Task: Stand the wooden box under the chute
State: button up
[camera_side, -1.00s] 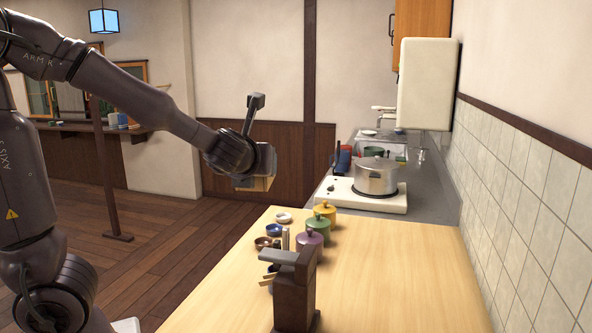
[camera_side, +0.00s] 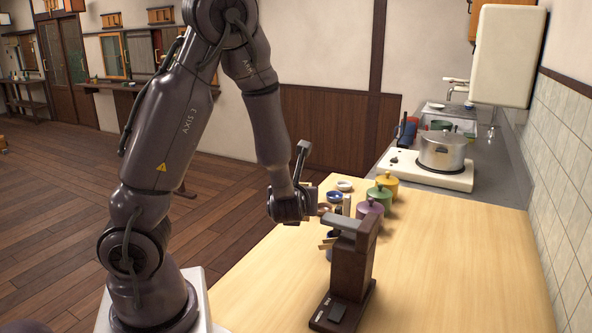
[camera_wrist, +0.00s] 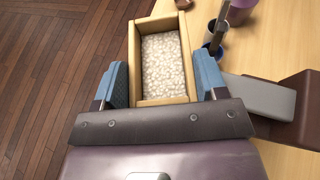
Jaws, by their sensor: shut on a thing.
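The wooden box (camera_wrist: 140,58) is pale, open-topped and rectangular, with whitish grains inside. It lies between the two blue fingers of my gripper (camera_wrist: 165,88) in the wrist view, held with its opening facing the camera. In the side view my gripper (camera_side: 308,203) is at the left edge of the pale table, and mostly hides the box. The chute (camera_wrist: 262,97) is a grey spout on a dark brown stand (camera_side: 353,268), to the right of the box in the wrist view. The box is beside the chute, not under it.
The pale table (camera_side: 450,260) is clear to the right of the stand. Yellow (camera_side: 387,180), green and purple lidded pots and small bowls (camera_side: 344,185) stand behind it. A steel pot (camera_side: 442,152) sits on a white stove at the back.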

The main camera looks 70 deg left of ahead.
notch_tip(320, 180, down, 18)
jog(key=shift+r, duration=0.1)
dwell(1.0)
jog(key=shift+f, duration=0.6)
jog(key=o, duration=1.1)
jog(key=v, duration=1.3)
